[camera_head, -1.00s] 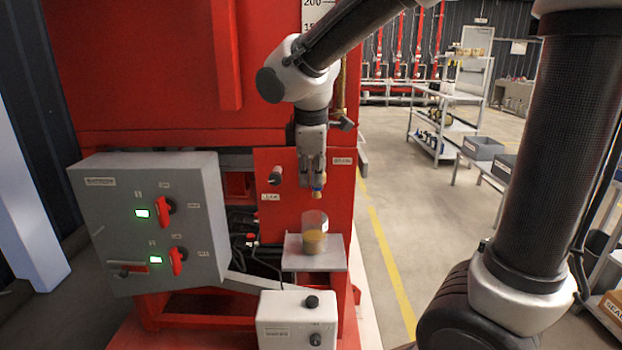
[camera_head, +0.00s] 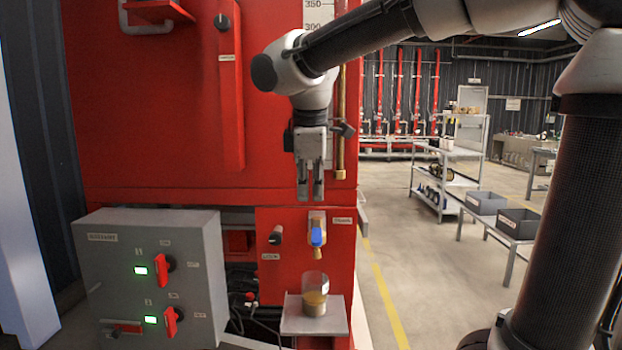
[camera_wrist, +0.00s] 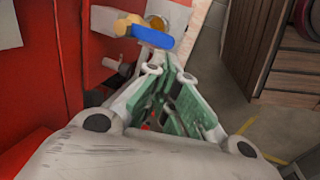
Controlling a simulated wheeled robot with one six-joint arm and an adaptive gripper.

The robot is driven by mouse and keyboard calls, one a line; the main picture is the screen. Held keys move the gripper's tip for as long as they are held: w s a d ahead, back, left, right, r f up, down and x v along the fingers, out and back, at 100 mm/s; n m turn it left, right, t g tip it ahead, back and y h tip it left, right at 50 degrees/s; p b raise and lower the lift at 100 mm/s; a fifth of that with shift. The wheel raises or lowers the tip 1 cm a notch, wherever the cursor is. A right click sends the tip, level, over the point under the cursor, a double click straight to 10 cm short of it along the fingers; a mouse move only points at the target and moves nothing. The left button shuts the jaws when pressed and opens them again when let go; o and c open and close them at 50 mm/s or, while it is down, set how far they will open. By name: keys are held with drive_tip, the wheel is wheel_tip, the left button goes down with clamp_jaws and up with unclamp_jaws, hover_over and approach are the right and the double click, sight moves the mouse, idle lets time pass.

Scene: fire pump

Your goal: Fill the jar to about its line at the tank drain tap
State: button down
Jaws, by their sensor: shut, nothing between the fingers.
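The jar (camera_head: 315,301) is a clear cylinder upright on a small grey shelf (camera_head: 300,326), with brownish-yellow liquid in its lower part. I cannot make out its line. The tank drain tap has a blue handle (camera_head: 317,237) and a brass spout (camera_head: 318,254) above the jar. I see no stream between spout and jar. The blue handle also shows in the wrist view (camera_wrist: 153,36), beyond my fingertips, with the jar's round top apparently behind it. My gripper (camera_head: 311,197) is shut and empty, pointing down above the tap and apart from it.
A grey control box (camera_head: 150,270) with two red switches and green lights stands left of the jar shelf. A black-ended knob (camera_head: 276,236) sits left of the tap. The red tank (camera_head: 160,120) fills the back. Open floor (camera_head: 420,270) and a trolley lie right.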

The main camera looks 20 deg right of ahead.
sight(317, 236)
drive_tip(key=shift+v, duration=1.35)
drive_tip(key=shift+w, duration=0.15)
drive_tip(key=w+g, duration=0.1)
drive_tip(key=w+r+g+y, duration=0.1)
drive_tip(key=w, duration=0.1)
drive_tip(key=shift+d+r+g, duration=0.35)
drive_tip(key=shift+d+g, duration=0.05)
wheel_tip(317, 236, down, 14)
idle(0.4)
